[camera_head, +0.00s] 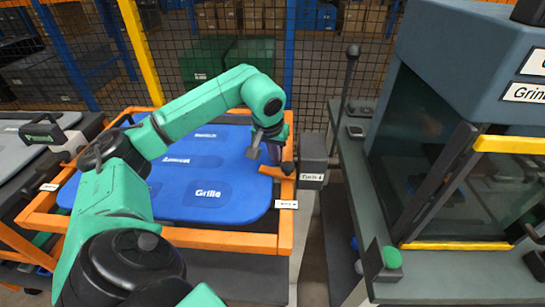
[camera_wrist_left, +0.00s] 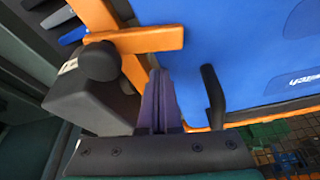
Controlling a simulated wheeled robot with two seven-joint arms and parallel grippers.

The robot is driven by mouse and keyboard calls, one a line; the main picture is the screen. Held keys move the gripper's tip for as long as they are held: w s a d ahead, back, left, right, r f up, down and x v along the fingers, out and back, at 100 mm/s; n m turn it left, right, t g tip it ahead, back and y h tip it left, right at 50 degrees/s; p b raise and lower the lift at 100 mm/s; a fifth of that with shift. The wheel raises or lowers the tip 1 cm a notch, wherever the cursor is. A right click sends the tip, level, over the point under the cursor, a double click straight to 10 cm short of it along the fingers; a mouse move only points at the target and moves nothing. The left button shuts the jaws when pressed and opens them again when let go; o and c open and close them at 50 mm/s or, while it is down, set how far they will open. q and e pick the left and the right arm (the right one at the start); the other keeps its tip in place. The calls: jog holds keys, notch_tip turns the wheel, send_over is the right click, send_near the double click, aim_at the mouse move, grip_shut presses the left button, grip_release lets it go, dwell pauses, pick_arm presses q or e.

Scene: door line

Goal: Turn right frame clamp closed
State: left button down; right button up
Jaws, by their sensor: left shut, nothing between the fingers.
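The right frame clamp is a dark grey box (camera_head: 313,155) at the right side of the orange frame (camera_head: 285,230). Its orange bar (camera_head: 275,172) reaches left over the edge of the blue panel (camera_head: 180,205). In the left wrist view the clamp box (camera_wrist_left: 90,98) is at the left, with a round black knob (camera_wrist_left: 99,61) and the orange bar (camera_wrist_left: 150,39) lying over the panel's edge. My left gripper (camera_head: 264,150) is shut and empty, just beside the bar; its purple fingers (camera_wrist_left: 160,100) are right of the box. My right gripper is not in view.
A grinder cabinet (camera_head: 455,130) with a glass front stands at the right on a grey bench, with a green button (camera_head: 391,257). A thin dark post (camera_head: 347,90) stands behind the clamp. Wire mesh fencing (camera_head: 220,40) closes the back.

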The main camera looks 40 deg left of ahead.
aim_at(269, 167)
pick_arm(q)
jog(key=shift+s+d+r, duration=0.1)
jog(key=shift+s+d, duration=0.15)
jog(key=shift+s, duration=0.35)
jog(key=shift+s+d+r, duration=0.1)
jog(key=shift+s+d, duration=0.1)
jog(key=shift+s, duration=0.4)
jog(key=shift+w+f, duration=0.15)
jog(key=shift+w, duration=0.05)
jog(key=shift+s+n+p, duration=0.45)
jog(key=shift+s+n, duration=0.05)
jog(key=shift+s, duration=0.05)
jog(key=shift+s+d, duration=0.1)
jog(key=shift+s, duration=0.25)
jog(key=shift+w, duration=0.2)
